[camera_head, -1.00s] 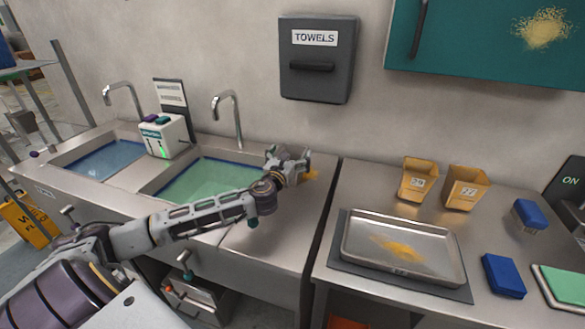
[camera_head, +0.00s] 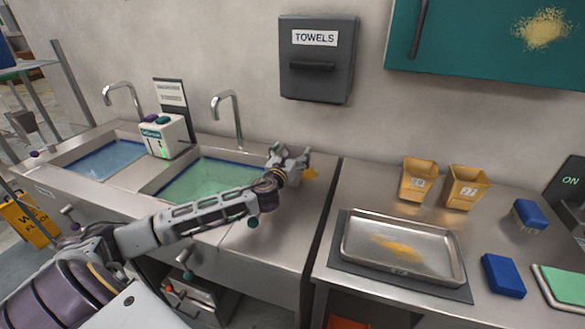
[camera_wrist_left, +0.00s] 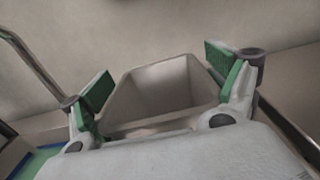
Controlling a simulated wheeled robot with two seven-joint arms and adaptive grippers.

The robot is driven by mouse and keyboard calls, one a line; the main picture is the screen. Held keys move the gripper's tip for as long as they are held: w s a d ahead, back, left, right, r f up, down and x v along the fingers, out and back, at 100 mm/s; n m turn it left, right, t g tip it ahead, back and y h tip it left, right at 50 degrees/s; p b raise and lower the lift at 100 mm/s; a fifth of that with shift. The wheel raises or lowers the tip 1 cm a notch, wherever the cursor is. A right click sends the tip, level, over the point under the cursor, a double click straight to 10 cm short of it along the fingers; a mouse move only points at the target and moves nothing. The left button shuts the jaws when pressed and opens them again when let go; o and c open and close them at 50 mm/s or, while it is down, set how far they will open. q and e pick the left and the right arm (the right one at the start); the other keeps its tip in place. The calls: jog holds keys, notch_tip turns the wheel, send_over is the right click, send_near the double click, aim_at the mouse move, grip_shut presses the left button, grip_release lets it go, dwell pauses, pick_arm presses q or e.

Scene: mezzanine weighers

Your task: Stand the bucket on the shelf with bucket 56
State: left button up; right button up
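My left gripper (camera_head: 300,163) is over the steel ledge at the right end of the sinks. In the left wrist view its two green-padded fingers (camera_wrist_left: 165,85) stand apart, one on each side of an open-topped, empty-looking bucket (camera_wrist_left: 160,92). A gap shows by the right pad; whether the left pad touches is unclear. In the head view an orange patch (camera_head: 312,173) shows beside the fingertips, mostly hidden. Two orange buckets with number labels, one left (camera_head: 417,181) and one right (camera_head: 465,188), stand upright on the right counter. My right gripper is out of view.
A steel tray (camera_head: 345,250) with yellow powder lies on the right counter. Taps (camera_head: 237,115), a white dispenser (camera_head: 162,140) and a towel box (camera_head: 318,75) are behind.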

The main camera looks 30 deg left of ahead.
pick_arm(q)
jog(key=c, duration=0.9)
jog(key=shift+r, duration=0.15)
jog(key=shift+a+r, duration=0.1)
jog(key=shift+r, duration=0.4)
jog(key=shift+c, duration=0.2)
notch_tip(320, 180, up, 9)
jog(key=p, duration=0.1)
jog(key=shift+p, duration=0.35)
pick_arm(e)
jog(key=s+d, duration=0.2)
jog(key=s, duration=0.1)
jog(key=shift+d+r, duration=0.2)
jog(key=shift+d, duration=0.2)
pick_arm(q)
jog(key=shift+f, duration=0.1)
